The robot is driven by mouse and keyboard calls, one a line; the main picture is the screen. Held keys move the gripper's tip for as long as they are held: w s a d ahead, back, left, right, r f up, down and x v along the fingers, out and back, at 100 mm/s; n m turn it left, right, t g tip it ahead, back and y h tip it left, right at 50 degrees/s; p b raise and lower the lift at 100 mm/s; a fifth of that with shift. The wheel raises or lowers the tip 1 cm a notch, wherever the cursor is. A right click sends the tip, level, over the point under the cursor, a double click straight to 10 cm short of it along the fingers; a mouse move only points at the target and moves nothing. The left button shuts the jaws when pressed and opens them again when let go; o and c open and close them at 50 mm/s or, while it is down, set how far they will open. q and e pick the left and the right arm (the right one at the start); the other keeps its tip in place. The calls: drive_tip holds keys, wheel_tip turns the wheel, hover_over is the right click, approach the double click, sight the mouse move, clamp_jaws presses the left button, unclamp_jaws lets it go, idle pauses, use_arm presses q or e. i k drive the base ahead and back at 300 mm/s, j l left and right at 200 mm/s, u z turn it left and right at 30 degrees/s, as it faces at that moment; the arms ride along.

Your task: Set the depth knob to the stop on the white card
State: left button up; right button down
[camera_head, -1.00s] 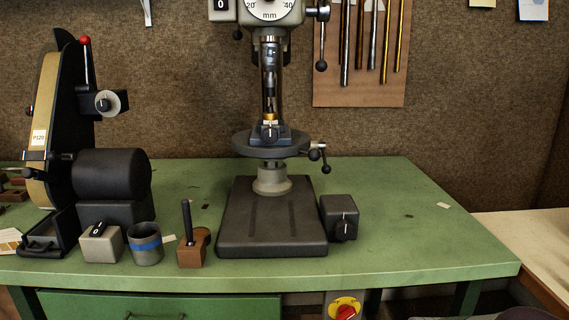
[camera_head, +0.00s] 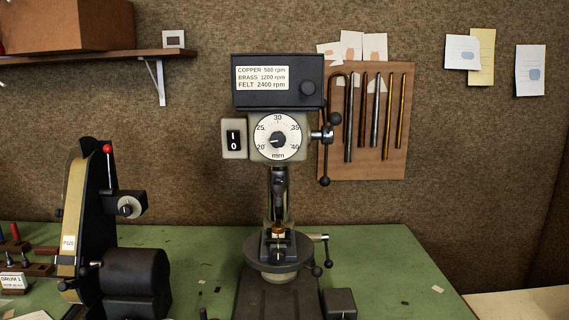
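The drill press stands on the green bench, with a round white depth dial (camera_head: 278,136) on its head marked 20, 25, 30, 35, 40 and mm. The black depth knob (camera_head: 277,140) is at the dial's centre; its pointer looks turned to the lower left, near 20. White cards (camera_head: 463,52) are pinned on the wall at the upper right; their writing is too small to read. A white label (camera_head: 262,78) on the press's top lists copper 500, brass 1200 and felt 2400 rpm. Neither gripper shows.
A switch box (camera_head: 234,138) marked 1 and 0 sits left of the dial. A feed lever (camera_head: 327,134) juts out right of it. A belt sander (camera_head: 100,240) stands at the left. A rod board (camera_head: 396,120) hangs behind. A shelf (camera_head: 90,62) is at the upper left.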

sight(277, 139)
drive_tip(key=j+u, duration=0.25)
drive_tip(key=j, duration=0.3)
drive_tip(key=j+u, duration=0.3)
drive_tip(key=j, duration=0.2)
drive_tip(key=i+j+u, duration=0.25)
drive_tip(key=j, duration=0.25)
drive_tip(key=j+u, duration=0.25)
drive_tip(key=j, duration=0.25)
drive_tip(key=z, duration=1.95)
